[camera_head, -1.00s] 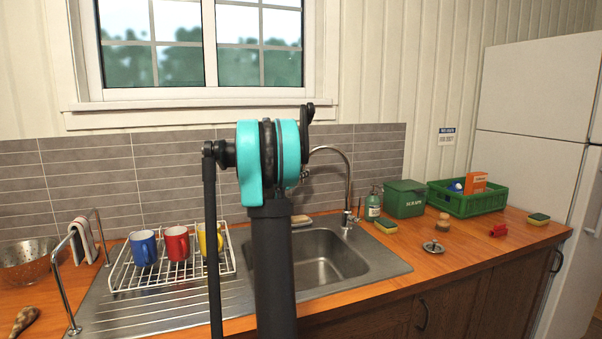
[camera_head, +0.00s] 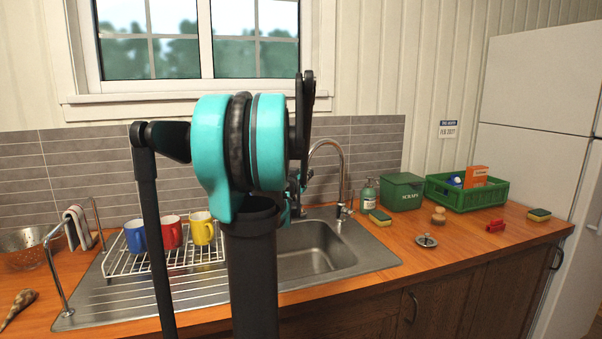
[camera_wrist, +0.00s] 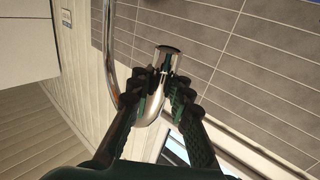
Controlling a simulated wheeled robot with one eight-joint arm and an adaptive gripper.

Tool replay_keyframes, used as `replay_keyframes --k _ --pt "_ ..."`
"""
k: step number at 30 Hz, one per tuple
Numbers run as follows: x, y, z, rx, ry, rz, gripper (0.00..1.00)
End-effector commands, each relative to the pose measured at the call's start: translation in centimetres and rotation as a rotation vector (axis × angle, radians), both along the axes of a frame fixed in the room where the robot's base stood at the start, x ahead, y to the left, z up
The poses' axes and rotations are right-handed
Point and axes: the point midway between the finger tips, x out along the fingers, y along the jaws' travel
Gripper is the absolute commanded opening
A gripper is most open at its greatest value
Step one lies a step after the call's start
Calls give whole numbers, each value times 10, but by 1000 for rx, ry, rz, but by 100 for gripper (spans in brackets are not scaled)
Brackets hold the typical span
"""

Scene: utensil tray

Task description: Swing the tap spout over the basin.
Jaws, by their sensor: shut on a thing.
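The chrome tap spout (camera_head: 339,165) rises from its base at the back right of the sink and arches to the left. Its end is partly hidden behind my arm in the head view. My gripper (camera_head: 299,192) is at that end, mostly covered by my arm. In the wrist view my gripper (camera_wrist: 160,83) is shut on the spout (camera_wrist: 152,106) near its tip, with one dark finger on each side. The steel basin (camera_head: 318,252) lies below and in front of the tap. Its left part is hidden by my arm.
A dish rack (camera_head: 188,258) with blue, red and yellow mugs stands left of the basin. A soap bottle (camera_head: 369,194), a sponge (camera_head: 380,217), a green scraps bin (camera_head: 403,192) and a green crate (camera_head: 478,201) stand right of the tap. A drain plug (camera_head: 427,240) lies on the worktop.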

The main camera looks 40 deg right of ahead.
Motion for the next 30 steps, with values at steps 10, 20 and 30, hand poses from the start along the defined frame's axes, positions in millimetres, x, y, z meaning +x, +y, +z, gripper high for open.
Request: replay_keyframes --k 10,20,30 --pt "-5 5 -1 0 0 10 0" --pt "-5 5 -1 1 -1 11 25" --pt "-6 3 0 0 0 6 40"
